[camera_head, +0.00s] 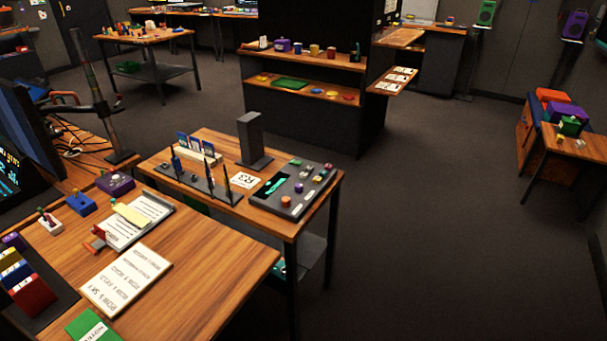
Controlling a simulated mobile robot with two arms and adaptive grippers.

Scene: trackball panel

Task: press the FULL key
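A dark panel (317,199) lies on the small wooden table in the middle of the view. It carries several small coloured parts, among them a teal-green strip (276,185), an orange round part (286,201) and a pale bar (297,210). The lettering on these parts is too small to read, so I cannot tell which one is the FULL key. Neither my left gripper nor my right gripper is in view.
Beside the panel are an upright dark block (250,137), a white R3 card (244,180) and a rack with dark upright pieces (205,186). A nearer desk (207,258) holds papers and coloured blocks. Open floor (440,220) lies right of the table.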

